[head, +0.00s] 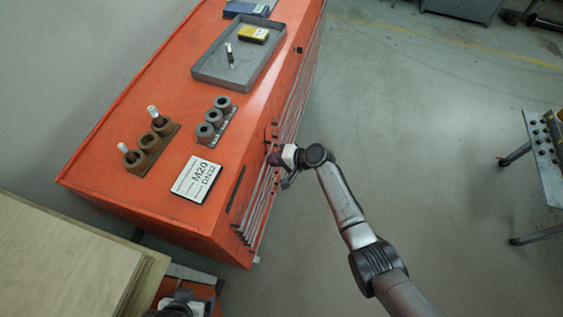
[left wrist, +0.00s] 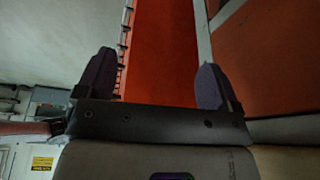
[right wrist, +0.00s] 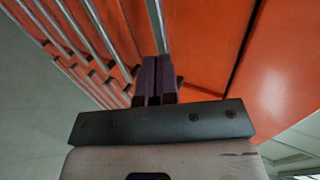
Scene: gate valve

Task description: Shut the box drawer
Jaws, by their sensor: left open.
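The orange cabinet (head: 243,100) stands at the left, with drawer fronts and long grey handles (head: 290,105) along its right side. I cannot tell for sure which drawer is the box drawer or how far it stands out. My right gripper (head: 276,158) is at this drawer side. In the right wrist view its fingers (right wrist: 155,80) are together, in front of the orange fronts (right wrist: 205,40), with nothing visible between them. My left gripper, low at the left in the head view, is mostly cut off. Its fingers (left wrist: 155,85) are wide apart and empty, with an orange surface (left wrist: 160,50) beyond them.
On the cabinet top are a grey tray (head: 207,74) with a yellow box (head: 254,34), a brown holder (head: 152,145), grey rings (head: 213,117) and an M20 sign (head: 196,180). A wooden slab (head: 60,265) is at lower left. A metal table (head: 545,165) stands right. The floor between is clear.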

